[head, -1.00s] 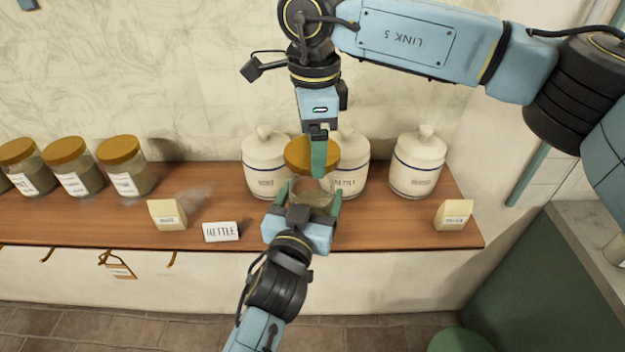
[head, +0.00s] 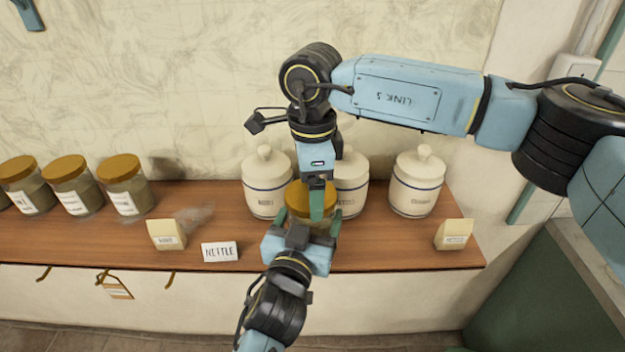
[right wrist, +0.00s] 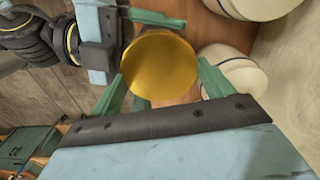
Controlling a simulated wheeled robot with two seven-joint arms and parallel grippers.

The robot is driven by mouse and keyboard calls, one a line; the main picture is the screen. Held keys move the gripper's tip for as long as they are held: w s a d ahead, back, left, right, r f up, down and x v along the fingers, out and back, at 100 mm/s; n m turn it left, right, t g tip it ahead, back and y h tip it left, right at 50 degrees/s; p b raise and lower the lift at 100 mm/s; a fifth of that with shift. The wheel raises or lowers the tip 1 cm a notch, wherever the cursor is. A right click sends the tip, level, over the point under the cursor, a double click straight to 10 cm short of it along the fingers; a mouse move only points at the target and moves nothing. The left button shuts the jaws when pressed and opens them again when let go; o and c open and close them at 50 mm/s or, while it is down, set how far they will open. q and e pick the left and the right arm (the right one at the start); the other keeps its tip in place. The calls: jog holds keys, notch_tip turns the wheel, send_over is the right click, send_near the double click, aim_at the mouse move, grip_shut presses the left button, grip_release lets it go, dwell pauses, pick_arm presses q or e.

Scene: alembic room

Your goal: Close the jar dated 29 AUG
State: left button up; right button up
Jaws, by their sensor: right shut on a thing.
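A glass jar (head: 296,226) stands near the front of the wooden shelf, mostly hidden by my grippers. Its date label is not visible. My left gripper (head: 308,226) comes in low from the front, with one green finger on each side of the jar, shut on it. A round golden-brown lid (head: 297,199) is at the jar's mouth; whether it is fully seated cannot be told. My right gripper (head: 315,212) points down from above and is shut on the lid. The right wrist view shows the lid (right wrist: 160,66) between its green fingers.
White lidded canisters (head: 266,182) stand close behind the jar, with another (head: 417,182) to the right. Several brown-lidded jars (head: 74,186) stand at left. A NETTLE card (head: 220,251) and small paper packets (head: 166,234) (head: 453,234) are near the front edge.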

jog(key=shift+f, duration=0.45)
jog(key=shift+f, duration=0.55)
